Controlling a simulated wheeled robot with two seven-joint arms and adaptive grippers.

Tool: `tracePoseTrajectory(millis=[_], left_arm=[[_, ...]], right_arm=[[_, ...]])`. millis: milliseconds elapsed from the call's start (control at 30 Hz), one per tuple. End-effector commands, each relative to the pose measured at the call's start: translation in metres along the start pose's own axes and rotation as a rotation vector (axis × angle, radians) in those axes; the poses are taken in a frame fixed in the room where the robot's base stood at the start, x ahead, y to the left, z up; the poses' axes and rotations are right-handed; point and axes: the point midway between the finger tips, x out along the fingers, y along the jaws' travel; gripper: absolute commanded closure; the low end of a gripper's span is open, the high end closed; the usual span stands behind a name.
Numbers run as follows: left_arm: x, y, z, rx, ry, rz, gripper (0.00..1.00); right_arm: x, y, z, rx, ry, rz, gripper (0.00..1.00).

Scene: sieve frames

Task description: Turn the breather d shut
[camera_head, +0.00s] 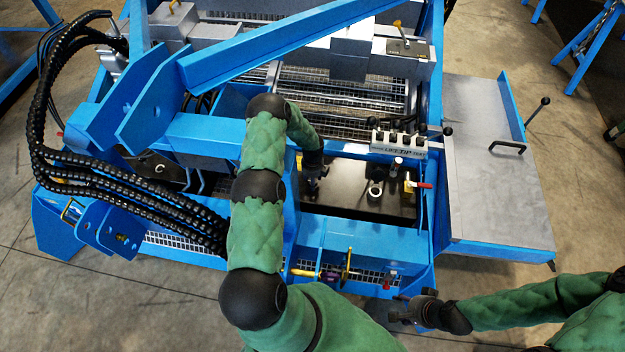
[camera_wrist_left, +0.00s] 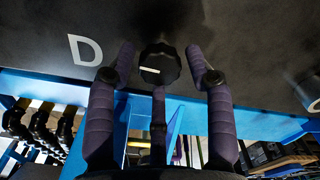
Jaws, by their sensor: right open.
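The breather d is a black ribbed knob (camera_wrist_left: 160,64) on a dark panel, beside a white letter D (camera_wrist_left: 85,49) in the left wrist view. A white mark on the knob points to the left. My left gripper (camera_wrist_left: 160,58) has its purple fingers spread on both sides of the knob, with visible gaps to it. A third finger stands below the knob. In the head view my left gripper (camera_head: 314,172) is over the dark panel and largely hides the knob. My right gripper (camera_head: 405,308) is open and empty at the lower right, in front of the blue frame.
A dark panel marked C (camera_head: 158,168) lies left of my left arm. A lever block (camera_head: 398,143), a round filler neck (camera_head: 375,188) and a red-handled valve (camera_head: 420,185) stand right of my left gripper. Black hoses (camera_head: 120,185) run along the left. Blue beams surround the panel.

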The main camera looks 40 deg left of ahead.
Motion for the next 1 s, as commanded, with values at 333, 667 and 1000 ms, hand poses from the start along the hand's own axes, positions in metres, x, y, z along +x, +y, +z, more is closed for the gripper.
tracePoseTrajectory(millis=[333,667,1000], left_arm=[[0.0,0.0,-0.001,0.005,0.001,0.0,0.93],[0.0,0.0,-0.001,0.126,0.002,0.001,0.93],[0.0,0.001,-0.001,0.422,0.002,0.001,0.93]], right_arm=[[0.0,0.0,0.0,0.0,0.0,0.0,0.46],[-0.005,-0.002,0.0,0.0,0.0,0.0,0.46],[-0.013,-0.005,0.001,0.0,0.0,0.0,0.46]])
